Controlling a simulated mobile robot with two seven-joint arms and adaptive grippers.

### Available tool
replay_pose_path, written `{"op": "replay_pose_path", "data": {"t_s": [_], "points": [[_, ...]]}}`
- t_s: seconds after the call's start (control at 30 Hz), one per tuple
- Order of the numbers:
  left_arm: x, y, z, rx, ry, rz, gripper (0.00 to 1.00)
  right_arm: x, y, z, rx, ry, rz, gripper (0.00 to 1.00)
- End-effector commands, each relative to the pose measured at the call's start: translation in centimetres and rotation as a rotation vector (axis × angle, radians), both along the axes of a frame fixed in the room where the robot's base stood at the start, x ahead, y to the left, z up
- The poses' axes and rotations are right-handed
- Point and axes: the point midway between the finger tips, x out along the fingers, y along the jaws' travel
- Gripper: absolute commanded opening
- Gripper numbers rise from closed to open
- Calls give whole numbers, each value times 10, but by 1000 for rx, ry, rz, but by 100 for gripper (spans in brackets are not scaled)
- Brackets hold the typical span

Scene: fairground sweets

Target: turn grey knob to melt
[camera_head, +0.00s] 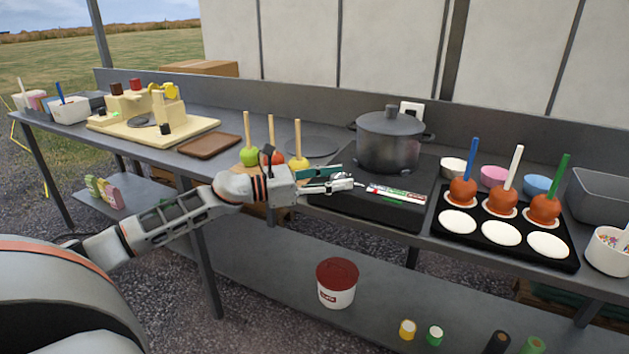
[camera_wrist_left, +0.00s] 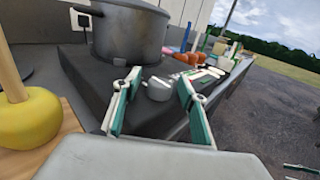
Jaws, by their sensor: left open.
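The grey knob (camera_wrist_left: 158,89) shows in the left wrist view as a short round knob on the front of the dark hotplate (camera_wrist_left: 85,75). In the head view I cannot make the knob out; my gripper covers that area. My left gripper (camera_head: 343,178) is open at the hotplate's front edge. In the left wrist view its two green-padded fingers (camera_wrist_left: 160,84) stand on either side of the knob, with gaps visible. A marked strip in white, red and green (camera_head: 397,193) lies along the hotplate front, too small to read.
A lidded grey pot (camera_head: 388,142) stands on the hotplate behind the gripper. Fresh apples on sticks (camera_head: 249,155) stand close to the left of my wrist. A black tray (camera_head: 475,233) with coated apples is to the right. A red-lidded tub (camera_head: 336,283) sits on the lower shelf.

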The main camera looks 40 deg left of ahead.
Motion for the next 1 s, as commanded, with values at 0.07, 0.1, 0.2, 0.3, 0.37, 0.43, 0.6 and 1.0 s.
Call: {"op": "replay_pose_path", "data": {"t_s": [0.07,0.1,0.2,0.3,0.37,0.43,0.6,1.0], "points": [[-6,4,-2,1,3,0,42,0,0,0,-1,1,0,40],[-9,6,-2,1,4,0,42,0,0,0,-1,1,0,40],[-19,12,-2,2,5,-1,42,-1,0,-1,-1,1,0,40],[-29,19,-2,1,4,0,42,-1,0,-1,-1,1,0,40],[-35,22,-2,1,4,-1,42,-1,0,-1,-1,1,0,40],[-41,27,-2,1,4,0,42,-1,0,-1,-1,1,1,40],[-59,39,-2,0,4,-1,42,-1,0,-1,-1,1,1,40],[-92,61,-1,0,2,-1,42,-1,0,-1,-1,1,2,40]]}}
